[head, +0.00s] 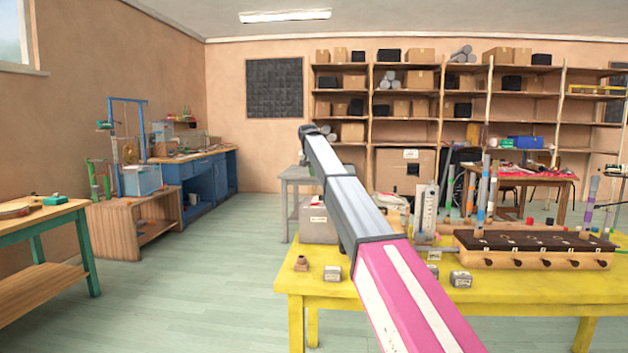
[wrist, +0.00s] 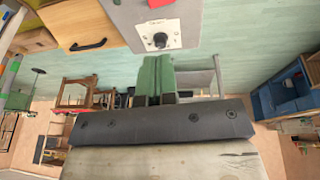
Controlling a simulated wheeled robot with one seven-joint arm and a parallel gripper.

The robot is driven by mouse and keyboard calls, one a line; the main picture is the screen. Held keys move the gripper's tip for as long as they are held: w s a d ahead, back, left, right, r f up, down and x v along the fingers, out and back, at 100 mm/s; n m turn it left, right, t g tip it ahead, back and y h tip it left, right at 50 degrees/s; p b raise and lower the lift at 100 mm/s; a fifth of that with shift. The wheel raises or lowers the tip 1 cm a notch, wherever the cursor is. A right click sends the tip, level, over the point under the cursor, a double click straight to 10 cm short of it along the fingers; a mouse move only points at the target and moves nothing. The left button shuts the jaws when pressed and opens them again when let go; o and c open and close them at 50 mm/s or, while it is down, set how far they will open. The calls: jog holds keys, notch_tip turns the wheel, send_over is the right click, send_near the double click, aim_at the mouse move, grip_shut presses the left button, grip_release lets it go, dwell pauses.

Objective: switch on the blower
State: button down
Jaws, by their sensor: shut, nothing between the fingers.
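A grey box with a pale panel, a small label and a dark round knob shows in the wrist view (wrist: 185,22), at the top middle. It may be the blower, but the label is too small to read. A grey box with a white label (head: 312,231), seen behind the yellow table in the head view, may be the same one. My gripper (wrist: 166,62) shows its green fingers shut together and empty, just below the knob in the wrist picture. I cannot tell its distance from the knob. In the head view my arm hides the gripper.
The yellow table (head: 380,288) carries a dark-topped wooden box (head: 530,252), small blocks and upright tubes. A grey table (head: 290,181) stands behind it. A blue workbench (head: 205,175) is at the back left. The floor (head: 200,290) in the middle left is clear.

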send_over(316, 204)
notch_tip(316, 204, down, 10)
jog(key=shift+w+f, duration=0.1)
jog(key=shift+w, duration=0.05)
jog(key=shift+d+f, duration=0.1)
jog(key=shift+f, duration=0.7)
jog(key=shift+d, duration=0.1)
